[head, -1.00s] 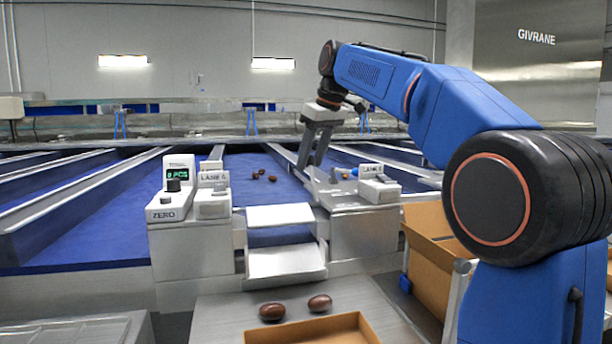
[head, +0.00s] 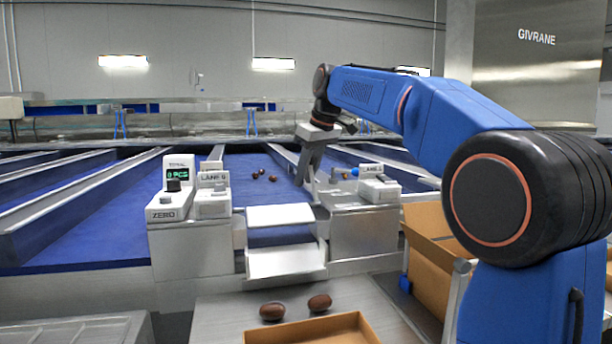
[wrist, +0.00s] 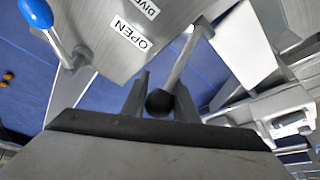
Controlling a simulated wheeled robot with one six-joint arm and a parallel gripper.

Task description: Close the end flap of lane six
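The lane six end (head: 213,177) has a white upper plate (head: 280,215) and a lower white plate (head: 286,262), with blue belt showing between them. I cannot tell for sure which plate is the end flap. My gripper (head: 309,180) is low over the right side of the lane end, pointing down. In the wrist view, a grey lever (wrist: 188,55) ends in a dark round knob (wrist: 158,102). The knob lies between the fingers of my gripper (wrist: 163,97), which stand apart on either side of it. I cannot see contact. A label beside the lever reads OPEN (wrist: 131,35).
A blue-handled lever (wrist: 36,13) stands left in the wrist view. Several dates (head: 273,178) lie on the blue belt (head: 240,190). Two dates (head: 272,312) lie on the metal shelf (head: 225,315) behind an open carton (head: 300,331). A counter (head: 178,174) reads 0 PCS.

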